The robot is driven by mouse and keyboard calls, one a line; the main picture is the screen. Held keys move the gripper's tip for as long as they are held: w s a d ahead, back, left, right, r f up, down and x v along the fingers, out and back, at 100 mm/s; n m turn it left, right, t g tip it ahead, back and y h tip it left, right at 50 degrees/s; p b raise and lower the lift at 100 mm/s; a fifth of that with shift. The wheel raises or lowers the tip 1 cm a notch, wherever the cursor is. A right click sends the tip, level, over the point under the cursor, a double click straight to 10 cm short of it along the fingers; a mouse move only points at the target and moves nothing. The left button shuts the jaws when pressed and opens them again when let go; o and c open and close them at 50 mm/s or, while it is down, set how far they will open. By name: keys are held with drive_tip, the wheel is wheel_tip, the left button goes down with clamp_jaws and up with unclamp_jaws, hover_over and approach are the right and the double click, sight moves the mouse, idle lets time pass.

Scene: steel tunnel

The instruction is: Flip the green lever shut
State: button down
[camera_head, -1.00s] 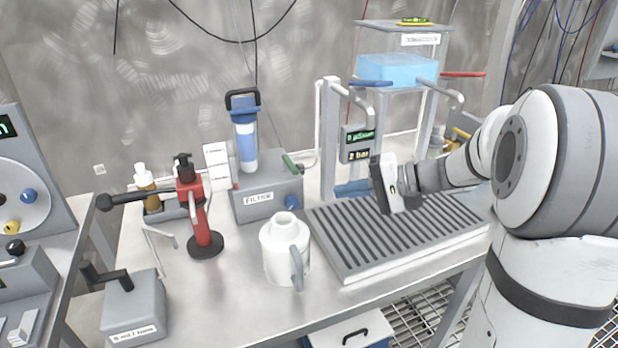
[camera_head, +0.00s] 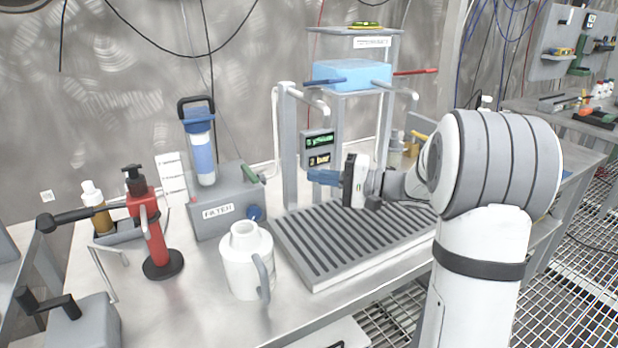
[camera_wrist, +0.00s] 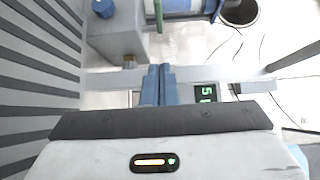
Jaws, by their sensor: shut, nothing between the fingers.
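The green lever (camera_head: 254,172) is a short handle on the upper right of the grey filter box (camera_head: 217,212). It slants down toward the right, beside a white pipe. My gripper (camera_head: 312,176) has blue fingers pressed together and empty. It points left above the slatted tray, to the right of the lever and clear of it. In the wrist view the closed fingertips (camera_wrist: 160,70) point up the picture toward the lever, with a gap between.
The white jug (camera_head: 248,262) stands in front of the filter box, left of the slatted tray (camera_head: 350,262). A white upright pipe and a post with green displays (camera_head: 319,143) rise behind the tray, close to my gripper. A red dispenser (camera_head: 150,225) stands at left.

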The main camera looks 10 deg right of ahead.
sight(253, 173)
drive_tip(key=x, duration=0.7)
drive_tip(key=shift+w+a+b, duration=0.1)
drive_tip(key=shift+a+b, duration=0.15)
drive_tip(key=shift+b, duration=0.05)
drive_tip(key=a, duration=0.2)
drive_tip(key=s+a, duration=0.1)
drive_tip(key=a, duration=0.1)
drive_tip(key=shift+s+b, duration=0.1)
drive_tip(key=shift+b, duration=0.2)
drive_tip(key=shift+a, duration=0.1)
